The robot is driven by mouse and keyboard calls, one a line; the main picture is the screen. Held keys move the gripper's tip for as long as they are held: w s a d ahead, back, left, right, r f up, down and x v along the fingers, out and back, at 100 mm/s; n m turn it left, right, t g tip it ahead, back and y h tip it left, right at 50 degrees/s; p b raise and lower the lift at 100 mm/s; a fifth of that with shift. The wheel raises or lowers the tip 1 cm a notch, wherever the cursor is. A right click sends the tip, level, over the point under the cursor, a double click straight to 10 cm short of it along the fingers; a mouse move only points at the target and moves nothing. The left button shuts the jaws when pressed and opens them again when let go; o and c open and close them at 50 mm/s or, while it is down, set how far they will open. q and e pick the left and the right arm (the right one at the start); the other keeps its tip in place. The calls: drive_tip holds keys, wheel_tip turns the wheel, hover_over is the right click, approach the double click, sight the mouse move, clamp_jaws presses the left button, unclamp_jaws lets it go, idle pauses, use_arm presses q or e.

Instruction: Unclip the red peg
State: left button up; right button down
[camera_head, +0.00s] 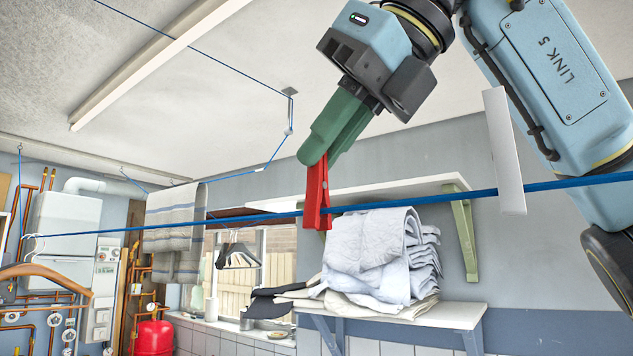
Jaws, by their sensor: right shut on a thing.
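The red peg (316,196) hangs from the blue line (460,195) in the upper middle of the head view. Its lower end straddles the line. My right gripper (326,153) comes down from the upper right, with green fingers shut on the top of the peg. The fingers cover the peg's upper end. I cannot tell whether the peg's jaws are pinched open. My left gripper is not in view.
A white plate (504,150) hangs on the line right of the peg. Folded towels (370,255) are piled on a lower shelf (450,315), under an upper shelf (400,188). A striped cloth (175,222) and a wooden hanger (45,272) are at left.

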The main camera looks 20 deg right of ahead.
drive_tip(key=shift+r, duration=0.1)
drive_tip(key=shift+s+a+r+p, duration=0.1)
drive_tip(key=shift+r+p, duration=0.1)
drive_tip(key=shift+r, duration=0.6)
drive_tip(key=shift+s+a+r+p, duration=0.1)
drive_tip(key=shift+a+r+p, duration=0.05)
drive_tip(key=shift+r, duration=0.6)
drive_tip(key=shift+s+a+r+p, duration=0.1)
drive_tip(key=shift+r+p, duration=0.1)
drive_tip(key=shift+r, duration=0.6)
